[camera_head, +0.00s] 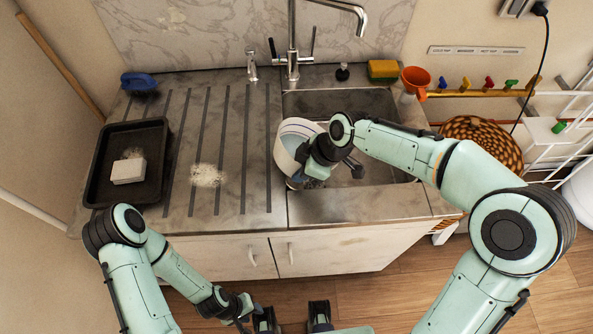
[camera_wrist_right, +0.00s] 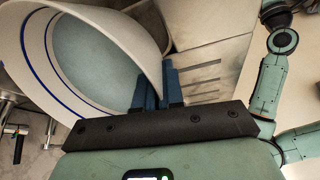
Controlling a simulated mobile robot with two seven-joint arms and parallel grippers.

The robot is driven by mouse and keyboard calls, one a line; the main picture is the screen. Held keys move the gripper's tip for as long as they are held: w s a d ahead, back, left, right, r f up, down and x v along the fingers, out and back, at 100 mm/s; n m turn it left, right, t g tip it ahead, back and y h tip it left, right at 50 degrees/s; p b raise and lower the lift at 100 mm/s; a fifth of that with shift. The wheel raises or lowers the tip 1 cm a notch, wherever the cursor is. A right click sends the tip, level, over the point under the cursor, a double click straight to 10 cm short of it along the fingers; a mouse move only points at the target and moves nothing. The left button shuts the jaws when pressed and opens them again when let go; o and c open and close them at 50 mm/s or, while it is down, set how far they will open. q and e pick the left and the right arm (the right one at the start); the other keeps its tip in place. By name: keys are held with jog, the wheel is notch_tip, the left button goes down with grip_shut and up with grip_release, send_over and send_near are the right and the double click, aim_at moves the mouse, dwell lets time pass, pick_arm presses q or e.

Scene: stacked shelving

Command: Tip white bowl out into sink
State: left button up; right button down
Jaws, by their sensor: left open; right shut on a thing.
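The white bowl (camera_head: 287,139) is strongly tilted at the left side of the sink (camera_head: 345,103). Its pale blue inside shows in the head view. In the right wrist view the bowl (camera_wrist_right: 85,65) shows a white wall, dark blue lines and a pale blue, seemingly empty inside. My right gripper (camera_head: 312,160) is shut on the bowl's rim; its blue fingers show in the right wrist view (camera_wrist_right: 158,88). My arm hides part of the bowl and sink. My left gripper (camera_head: 254,311) is low in front of the cabinet, open and away from the bowl.
A tall faucet (camera_head: 292,40) stands behind the sink. A sponge (camera_head: 383,69) and an orange cup (camera_head: 416,80) are at the back right. A black tray (camera_head: 101,185) with a white block (camera_head: 129,171) lies on the left. Pale grains (camera_head: 207,175) lie on the grooved drainboard.

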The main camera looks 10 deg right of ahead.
jog(key=shift+w+d+r+y, duration=0.1)
jog(key=shift+d+y, duration=0.2)
jog(key=shift+d, duration=0.05)
jog(key=shift+w+d+y+b, duration=0.15)
jog(key=shift+d+y+b, duration=0.35)
jog(key=shift+d+b, duration=0.25)
jog(key=shift+r, duration=0.2)
jog(key=shift+d+r+y+b, duration=0.25)
jog(key=shift+y+b, duration=0.15)
jog(key=shift+b, duration=0.05)
jog(key=shift+d+r, duration=0.1)
jog(key=shift+r, duration=0.25)
jog(key=shift+w+y, duration=0.1)
jog(key=shift+y, duration=0.2)
